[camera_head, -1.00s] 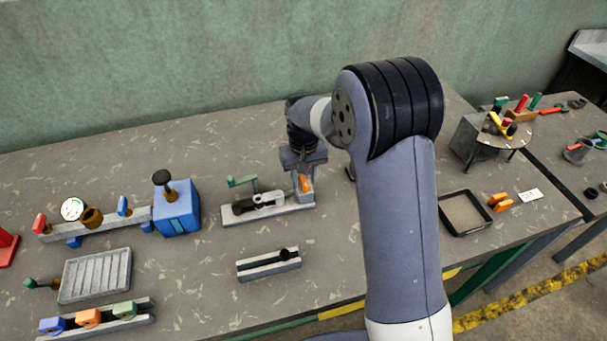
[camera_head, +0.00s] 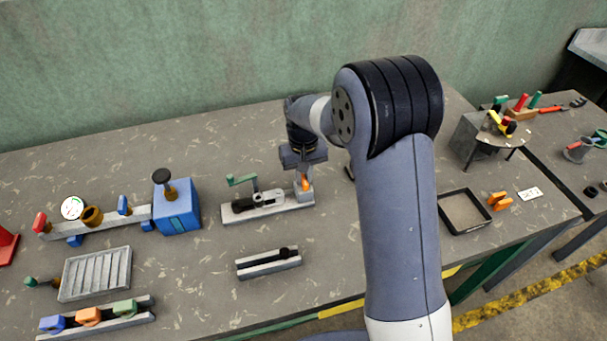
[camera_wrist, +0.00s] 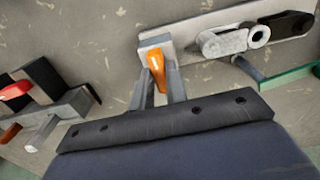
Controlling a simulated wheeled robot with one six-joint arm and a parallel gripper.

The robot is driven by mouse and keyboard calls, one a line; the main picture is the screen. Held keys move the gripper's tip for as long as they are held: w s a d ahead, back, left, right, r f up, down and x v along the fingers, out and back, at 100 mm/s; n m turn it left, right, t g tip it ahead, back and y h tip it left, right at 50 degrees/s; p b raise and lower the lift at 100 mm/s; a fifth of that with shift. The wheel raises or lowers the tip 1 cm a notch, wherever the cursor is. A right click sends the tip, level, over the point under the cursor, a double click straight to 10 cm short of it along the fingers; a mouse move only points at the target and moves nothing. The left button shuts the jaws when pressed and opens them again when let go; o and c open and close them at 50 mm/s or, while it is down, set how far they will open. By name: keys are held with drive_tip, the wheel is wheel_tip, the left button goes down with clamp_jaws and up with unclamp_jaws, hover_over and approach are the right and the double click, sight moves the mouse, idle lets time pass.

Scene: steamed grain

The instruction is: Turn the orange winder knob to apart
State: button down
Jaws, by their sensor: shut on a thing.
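The orange winder knob (camera_head: 305,185) stands at the right end of a grey base plate (camera_head: 232,215). In the wrist view the knob (camera_wrist: 164,68) shows as a tilted orange bar on a grey block. My gripper (camera_head: 303,178) reaches down over it from above. In the wrist view my gripper's two fingers (camera_wrist: 160,84) stand one on each side of the knob and are shut on it. The fingers hide part of the knob in the body camera view.
A blue block with a black knob (camera_head: 177,207) stands to the left, a slotted grey rail (camera_head: 268,264) in front. A black tray (camera_head: 465,212) lies right of my arm.

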drive_tip(key=shift+n, duration=0.3)
drive_tip(key=n+b, duration=0.1)
drive_tip(key=n, duration=0.2)
drive_tip(key=shift+n, duration=0.4)
drive_tip(key=n, duration=0.4)
drive_tip(key=shift+b, duration=0.4)
drive_tip(key=n, duration=0.9)
drive_tip(key=shift+b, duration=0.35)
drive_tip(key=shift+n, duration=0.3)
drive_tip(key=c, duration=1.4)
unclamp_jaws()
